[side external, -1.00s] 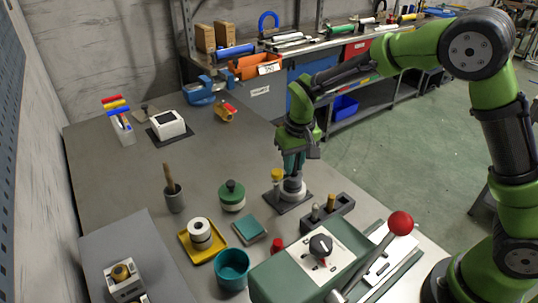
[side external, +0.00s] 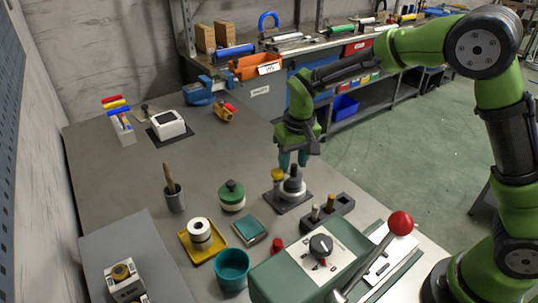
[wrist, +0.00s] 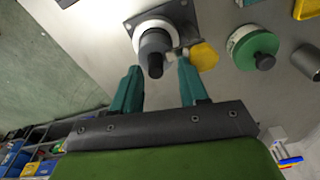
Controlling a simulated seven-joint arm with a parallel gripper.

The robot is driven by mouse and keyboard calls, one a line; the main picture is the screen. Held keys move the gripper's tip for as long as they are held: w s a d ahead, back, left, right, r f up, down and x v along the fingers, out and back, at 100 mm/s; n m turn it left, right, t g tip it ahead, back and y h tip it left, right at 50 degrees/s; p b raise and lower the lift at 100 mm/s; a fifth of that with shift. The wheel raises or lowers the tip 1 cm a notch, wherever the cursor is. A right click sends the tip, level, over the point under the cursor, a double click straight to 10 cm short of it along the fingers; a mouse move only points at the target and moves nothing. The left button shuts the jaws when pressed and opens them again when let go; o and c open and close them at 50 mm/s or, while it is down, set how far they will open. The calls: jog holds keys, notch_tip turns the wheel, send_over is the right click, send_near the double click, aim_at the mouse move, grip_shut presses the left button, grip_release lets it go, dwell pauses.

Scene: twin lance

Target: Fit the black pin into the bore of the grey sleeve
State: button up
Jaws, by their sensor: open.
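A black pin (side external: 294,171) stands upright in the grey sleeve (side external: 292,188), with its top part showing above the sleeve. The wrist view shows the pin (wrist: 154,52) end-on, with the pale ring of the sleeve (wrist: 142,30) around its far side. How deep the pin sits in the bore is hidden. My gripper (side external: 293,163) is above the pin, pointing down. In the wrist view its two teal fingers (wrist: 160,82) are spread apart, empty, with the pin between and beyond them.
A dark block (side external: 343,207) with upright pegs is to the right. A green-lidded jar (side external: 231,195) is to the left.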

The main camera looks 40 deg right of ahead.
notch_tip(320, 180, up, 11)
jog(key=s, duration=0.1)
jog(key=s+d+r+m+t+y, duration=0.1)
jog(key=s+d+r+t, duration=0.1)
jog(key=s, duration=0.8)
jog(key=s+d+r+t+y, duration=0.1)
jog(key=s+d+r+t, duration=0.1)
jog(key=s, duration=0.8)
jog(key=shift+s+d+m+t, duration=0.15)
jog(key=shift+d+m+t, duration=0.35)
jog(key=shift+t, duration=0.5)
jog(key=shift+d+r, duration=0.1)
